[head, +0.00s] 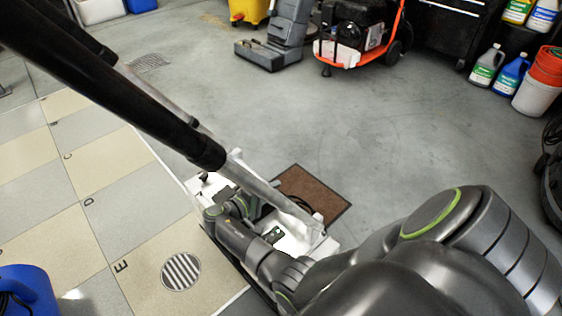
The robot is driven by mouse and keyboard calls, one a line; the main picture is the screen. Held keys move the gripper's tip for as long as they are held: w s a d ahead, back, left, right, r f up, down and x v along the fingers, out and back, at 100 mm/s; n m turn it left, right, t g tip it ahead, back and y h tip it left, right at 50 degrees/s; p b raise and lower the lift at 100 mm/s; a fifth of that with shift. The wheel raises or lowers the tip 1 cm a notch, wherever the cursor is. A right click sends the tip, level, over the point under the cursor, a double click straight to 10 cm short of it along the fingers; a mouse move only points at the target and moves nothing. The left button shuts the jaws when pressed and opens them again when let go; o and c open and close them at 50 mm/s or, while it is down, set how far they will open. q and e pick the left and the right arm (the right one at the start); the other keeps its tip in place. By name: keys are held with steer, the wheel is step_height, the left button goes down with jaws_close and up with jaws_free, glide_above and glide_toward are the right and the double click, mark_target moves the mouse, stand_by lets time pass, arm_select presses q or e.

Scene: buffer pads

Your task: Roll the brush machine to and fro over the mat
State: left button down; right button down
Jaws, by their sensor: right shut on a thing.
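The brush machine has a low white body (292,240) at the lower middle of the head view. Its long black and silver handle (110,88) slants up to the top left. My right arm comes in from the lower right, across the front of the body. My right gripper (238,205) is down at the machine and shut on it; the exact grip point is partly hidden. The brown mat (322,192) with a dark border lies flat just behind the machine. The machine hides its near part, so I cannot tell whether the body overlaps it. My left gripper is not in view.
Beige and grey floor tiles with letters and a round drain (181,271) lie at left. A blue container (28,290) stands at lower left. An orange wheeled machine (350,48), bottles (486,68) and buckets (534,97) stand at the back. The grey floor beyond the mat is clear.

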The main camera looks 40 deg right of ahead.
steer(key=shift+v, duration=0.9)
steer(key=shift+f, duration=0.2)
steer(key=c, duration=1.3)
jaws_free()
steer(key=shift+o, duration=0.2)
steer(key=p+v, duration=0.1)
steer(key=v, duration=0.6)
steer(key=shift+a+r, duration=0.1)
steer(key=shift+a, duration=0.2)
